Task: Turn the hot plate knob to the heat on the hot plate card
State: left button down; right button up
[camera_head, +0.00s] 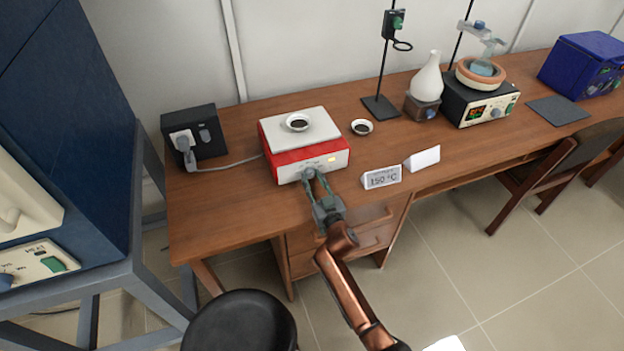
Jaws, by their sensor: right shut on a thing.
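The hot plate (290,160) is a red and white box with a pale top, on the left part of the wooden table. A small white dish with dark contents (297,122) sits on its top. A small lit display (332,159) shows on its front, too small to read. The hot plate card (382,177) stands to its right and reads 150 °C. My right gripper (311,177) reaches the front panel from below and is shut on the hot plate knob, which its fingers mostly hide. My left gripper is not in view.
A second white dish (361,127) and a blank white card (422,159) stand right of the hot plate. A black power box (194,135) is at left with a cable. A black stool (240,322) stands in front. A stand, flask and rotary device are farther right.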

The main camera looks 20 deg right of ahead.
jog(key=c, duration=0.5)
jog(key=shift+r+m+p, duration=0.2)
jog(key=shift+m+p, duration=0.6)
jog(key=shift+p, duration=0.05)
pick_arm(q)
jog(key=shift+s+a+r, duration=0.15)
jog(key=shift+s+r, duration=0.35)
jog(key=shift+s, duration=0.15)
pick_arm(e)
jog(key=shift+f, duration=0.2)
jog(key=o, duration=1.2)
jog(key=shift+c, duration=0.2)
jog(key=shift+s, duration=0.1)
jog(key=s, duration=1.1)
jog(key=shift+s+d, duration=0.2)
jog(key=shift+s, duration=0.2)
